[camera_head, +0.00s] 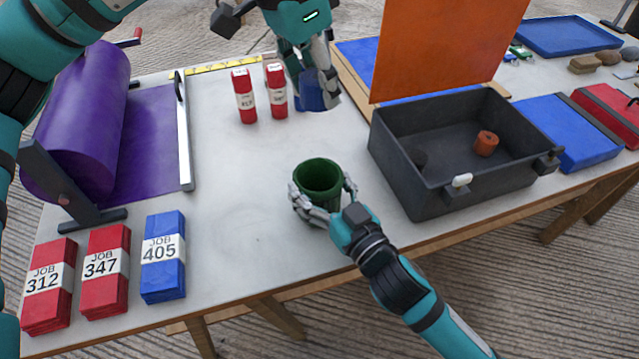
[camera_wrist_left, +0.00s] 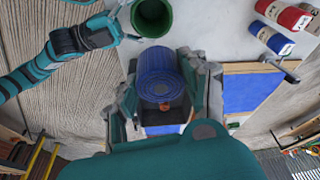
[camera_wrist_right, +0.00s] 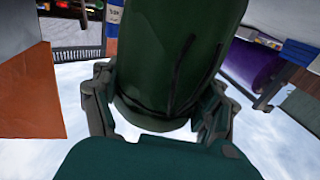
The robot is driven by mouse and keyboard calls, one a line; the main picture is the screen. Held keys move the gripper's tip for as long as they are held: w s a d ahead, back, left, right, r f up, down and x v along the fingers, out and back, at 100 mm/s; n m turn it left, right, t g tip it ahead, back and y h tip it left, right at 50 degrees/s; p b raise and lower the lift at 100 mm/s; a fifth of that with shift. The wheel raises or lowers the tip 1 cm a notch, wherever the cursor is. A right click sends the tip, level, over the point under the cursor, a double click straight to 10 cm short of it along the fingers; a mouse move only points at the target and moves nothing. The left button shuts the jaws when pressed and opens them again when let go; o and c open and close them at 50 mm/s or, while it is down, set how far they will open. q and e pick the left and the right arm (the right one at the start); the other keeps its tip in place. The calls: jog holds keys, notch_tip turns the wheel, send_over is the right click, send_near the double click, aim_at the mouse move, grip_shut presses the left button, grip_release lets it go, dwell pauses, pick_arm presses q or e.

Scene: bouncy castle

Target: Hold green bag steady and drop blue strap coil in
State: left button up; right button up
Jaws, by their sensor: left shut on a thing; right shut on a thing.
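The green bag (camera_head: 318,178) is an open, round, dark green container upright over the front middle of the table. My right gripper (camera_head: 322,205) is shut around its sides, and the bag fills the right wrist view (camera_wrist_right: 175,60). The blue strap coil (camera_wrist_left: 160,78) is clamped between the fingers of my left gripper (camera_wrist_left: 165,95). In the head view the coil (camera_head: 311,95) shows partly behind the fingers, near the back of the table and behind the bag. The coil is apart from the bag. The bag's inside is dark, and no contents show.
Two red labelled rolls (camera_head: 259,93) stand left of my left gripper. A dark open bin (camera_head: 400,170) with an orange roll (camera_head: 486,143) inside is right of the bag. An orange panel (camera_head: 440,45) rises behind it. Labelled stacks (camera_head: 105,283) stand front left. The table between is clear.

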pick_arm(q)
jog(key=shift+f, duration=0.1)
notch_tip(320, 180, down, 13)
dwell(1.5)
jog(key=o, duration=1.3)
jog(key=shift+c, duration=0.2)
jog(key=shift+r, duration=0.2)
jog(key=v, duration=1.1)
jog(key=shift+r, duration=0.4)
